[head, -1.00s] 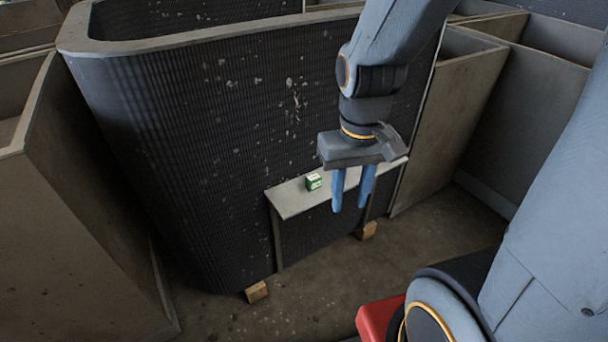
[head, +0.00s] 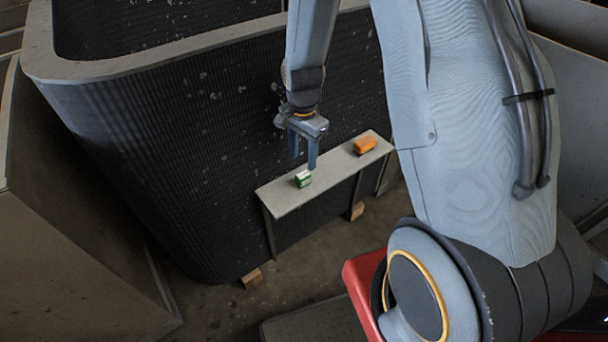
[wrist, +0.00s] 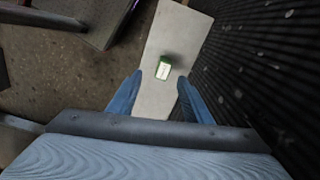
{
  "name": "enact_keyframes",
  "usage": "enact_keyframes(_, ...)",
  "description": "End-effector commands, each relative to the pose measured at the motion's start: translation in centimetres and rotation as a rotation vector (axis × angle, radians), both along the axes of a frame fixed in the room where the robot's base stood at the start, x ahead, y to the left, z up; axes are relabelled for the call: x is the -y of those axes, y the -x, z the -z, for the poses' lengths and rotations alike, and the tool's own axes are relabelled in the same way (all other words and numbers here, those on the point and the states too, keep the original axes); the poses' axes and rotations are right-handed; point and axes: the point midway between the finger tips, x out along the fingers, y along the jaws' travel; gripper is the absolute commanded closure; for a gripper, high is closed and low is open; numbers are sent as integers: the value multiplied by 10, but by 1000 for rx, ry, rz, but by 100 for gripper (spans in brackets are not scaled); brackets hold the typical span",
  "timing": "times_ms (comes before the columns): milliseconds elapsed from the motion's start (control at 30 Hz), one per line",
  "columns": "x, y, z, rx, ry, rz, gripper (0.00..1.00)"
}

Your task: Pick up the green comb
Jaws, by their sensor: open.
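The only green thing is a small block with a white label (head: 303,179), which looks more like a little box than a comb. It lies on a narrow pale shelf (head: 283,203). My gripper (head: 303,163) is open and empty, fingers pointing down, just above the block in the head view. In the wrist view the green block (wrist: 163,70) shows between the two fingertips (wrist: 160,77), with bare shelf around it. The fingers do not appear to touch it; the exact height gap is hard to tell.
An orange block (head: 365,145) lies farther right on the same shelf. The dark ribbed housing wall (head: 180,150) rises right behind the shelf. Wooden blocks (head: 251,278) sit on the floor below. The shelf's left part is clear.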

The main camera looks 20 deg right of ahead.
Motion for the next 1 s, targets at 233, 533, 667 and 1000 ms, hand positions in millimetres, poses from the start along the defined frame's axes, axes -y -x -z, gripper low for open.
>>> enact_keyframes(233,-1,-14,27,-1,1,167,55)
enact_keyframes(533,0,-15,49,-2,1,190,55)
enact_keyframes(667,0,-15,58,-2,1,189,55)
enact_keyframes(1000,5,-12,92,-2,0,189,55)
